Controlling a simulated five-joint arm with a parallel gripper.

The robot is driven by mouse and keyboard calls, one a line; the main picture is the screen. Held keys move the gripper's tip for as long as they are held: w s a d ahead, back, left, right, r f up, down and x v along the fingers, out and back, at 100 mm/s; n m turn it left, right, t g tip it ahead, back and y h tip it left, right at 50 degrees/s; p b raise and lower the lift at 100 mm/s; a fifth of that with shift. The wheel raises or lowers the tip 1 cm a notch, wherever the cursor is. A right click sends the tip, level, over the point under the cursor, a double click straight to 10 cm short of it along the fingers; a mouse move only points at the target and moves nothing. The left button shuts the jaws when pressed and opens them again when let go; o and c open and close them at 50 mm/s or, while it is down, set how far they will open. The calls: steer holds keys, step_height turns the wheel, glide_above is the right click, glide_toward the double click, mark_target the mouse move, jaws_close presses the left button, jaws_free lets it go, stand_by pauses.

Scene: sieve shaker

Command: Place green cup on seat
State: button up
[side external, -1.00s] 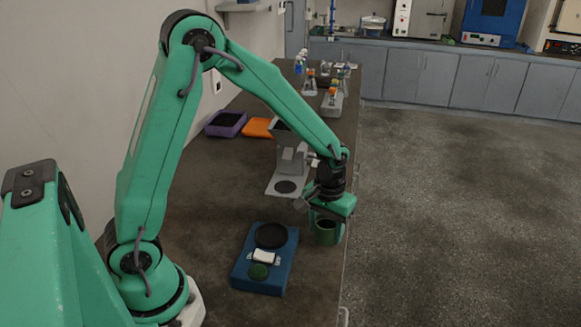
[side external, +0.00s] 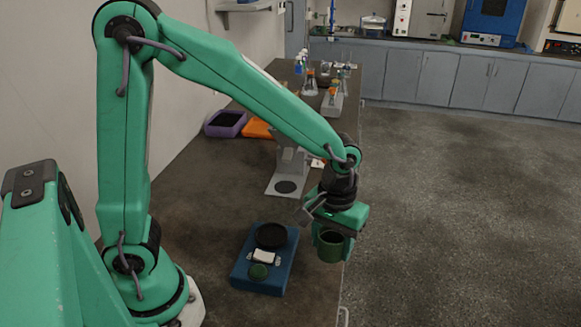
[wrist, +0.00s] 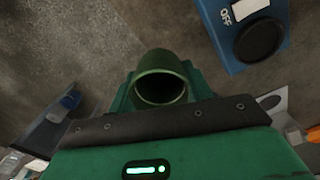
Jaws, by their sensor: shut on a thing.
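The green cup (side external: 331,248) is in my gripper (side external: 333,236), upright, near the table's right edge in the side view. In the wrist view the open mouth of the cup (wrist: 161,88) shows between the jaws. It appears to be off the table; its exact height is hard to tell. A blue device (side external: 265,282) stands to the left of the cup. The wrist view shows the black seat (wrist: 260,41) at upper right, empty, beside a label reading OFF.
A grey stand (side external: 291,160) with a dark disc on its base is behind the blue device. A purple tray (side external: 225,124), an orange tray (side external: 257,128) and several bottles are farther back. The dark table (side external: 200,215) is bare left of the blue device.

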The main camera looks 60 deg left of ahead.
stand_by(0.4)
steer(key=w+a+r+m, duration=0.4)
steer(key=w+a+r, duration=0.3)
steer(key=a, duration=0.3)
steer(key=n, duration=0.4)
glide_above(250, 207)
step_height(250, 207, down, 14)
steer(key=shift+s+r, duration=0.1)
steer(key=shift+r, duration=0.05)
stand_by(0.4)
steer(key=shift+f, duration=2)
steer(key=shift+f, duration=0.15)
steer(key=o, duration=1)
